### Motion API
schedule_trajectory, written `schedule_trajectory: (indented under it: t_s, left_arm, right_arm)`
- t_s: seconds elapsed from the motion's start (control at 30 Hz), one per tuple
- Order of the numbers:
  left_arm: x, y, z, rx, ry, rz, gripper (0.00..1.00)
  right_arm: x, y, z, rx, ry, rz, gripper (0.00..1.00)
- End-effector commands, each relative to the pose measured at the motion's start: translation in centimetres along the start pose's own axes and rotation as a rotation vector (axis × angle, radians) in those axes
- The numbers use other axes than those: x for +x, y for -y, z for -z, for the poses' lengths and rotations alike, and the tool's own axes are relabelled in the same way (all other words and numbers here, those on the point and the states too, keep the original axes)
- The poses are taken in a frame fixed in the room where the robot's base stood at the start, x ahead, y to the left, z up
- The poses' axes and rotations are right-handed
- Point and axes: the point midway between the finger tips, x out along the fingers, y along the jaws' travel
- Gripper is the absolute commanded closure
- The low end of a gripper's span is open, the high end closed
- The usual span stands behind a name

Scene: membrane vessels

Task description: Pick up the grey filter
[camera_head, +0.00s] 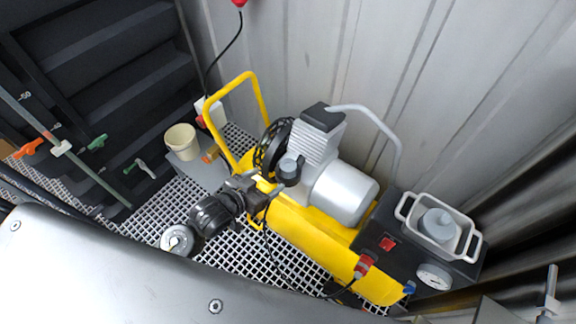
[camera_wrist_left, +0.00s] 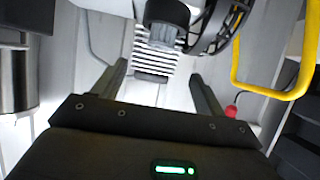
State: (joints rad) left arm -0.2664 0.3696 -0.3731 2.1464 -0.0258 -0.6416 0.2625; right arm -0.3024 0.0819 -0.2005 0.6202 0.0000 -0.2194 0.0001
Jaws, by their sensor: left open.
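A small grey cylindrical filter (camera_head: 290,166) with a darker body sits on the yellow compressor, beside the finned motor head. In the left wrist view the dark ribbed cylinder (camera_wrist_left: 166,24) appears at the top, beyond the fingertips and roughly in line with the gap between them. A second grey cylinder (camera_head: 437,224) stands in a light grey tray (camera_head: 467,250) on the black box at the right. My left gripper (camera_head: 262,186) is open and empty, just left of and below the compressor's filter. It also shows in the left wrist view (camera_wrist_left: 160,75). My right gripper is not in view.
The yellow compressor frame (camera_head: 300,231) has a raised handle (camera_head: 235,82) behind my gripper. A black fan guard (camera_head: 271,145) and finned head (camera_head: 319,133) crowd the filter. A cream bucket (camera_head: 181,139) stands at left. White grating (camera_head: 143,222) covers the floor.

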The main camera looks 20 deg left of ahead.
Motion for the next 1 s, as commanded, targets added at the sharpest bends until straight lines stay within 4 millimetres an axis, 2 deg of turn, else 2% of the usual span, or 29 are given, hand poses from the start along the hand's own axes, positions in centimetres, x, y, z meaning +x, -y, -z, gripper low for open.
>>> schedule_trajectory:
  t_s: [0.13, 0.4, 0.77, 1.0]
  left_arm:
    - [0.7, 0.0, 0.1, -0.001, -0.001, 0.000, 0.28]
    - [4.8, 0.1, 0.1, 0.001, -0.001, 0.001, 0.28]
    - [6.5, 0.1, 0.2, 0.000, -0.001, 0.001, 0.28]
    - [9.8, 0.2, 0.2, 0.000, -0.001, 0.001, 0.28]
  right_arm:
    - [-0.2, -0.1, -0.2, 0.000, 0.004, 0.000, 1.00]
    - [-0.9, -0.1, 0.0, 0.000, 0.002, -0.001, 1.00]
    - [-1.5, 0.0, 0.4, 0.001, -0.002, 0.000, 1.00]
    - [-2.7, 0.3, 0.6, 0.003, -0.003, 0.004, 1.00]
